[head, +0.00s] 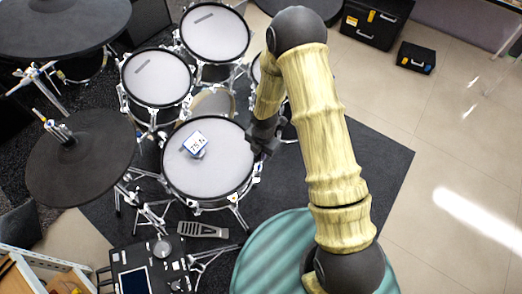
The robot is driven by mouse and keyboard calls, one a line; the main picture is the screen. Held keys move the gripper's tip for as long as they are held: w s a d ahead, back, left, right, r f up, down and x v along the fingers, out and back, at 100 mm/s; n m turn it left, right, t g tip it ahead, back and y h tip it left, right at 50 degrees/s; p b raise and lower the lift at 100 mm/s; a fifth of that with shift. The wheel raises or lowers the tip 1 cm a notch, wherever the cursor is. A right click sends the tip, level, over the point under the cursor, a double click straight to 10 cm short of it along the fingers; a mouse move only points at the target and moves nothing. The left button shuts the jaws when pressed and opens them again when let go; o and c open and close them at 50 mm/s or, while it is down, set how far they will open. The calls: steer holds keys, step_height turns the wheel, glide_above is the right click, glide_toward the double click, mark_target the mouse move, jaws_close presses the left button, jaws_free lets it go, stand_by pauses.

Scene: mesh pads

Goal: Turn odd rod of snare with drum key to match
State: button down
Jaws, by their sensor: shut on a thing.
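The snare (208,172) is the round pad with a pale mesh head and dark rim in the middle of the head view. Several tension rods stand around its rim, too small to tell which one is odd. My gripper (262,147) is at the snare's upper right rim, pointing down. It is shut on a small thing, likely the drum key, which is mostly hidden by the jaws. I cannot tell whether the key sits on a rod. A small blue and white box (195,143) rests on the snare head.
Dark cymbal pads (82,165) are at the left. A drum module (150,268) and a pedal (203,230) are in front. Black cases (415,57) stand at the back right. The tiled floor at right is clear.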

mark_target(259, 166)
steer(key=shift+f+b, duration=0.8)
steer(key=shift+f, duration=0.7)
steer(key=shift+f, duration=0.1)
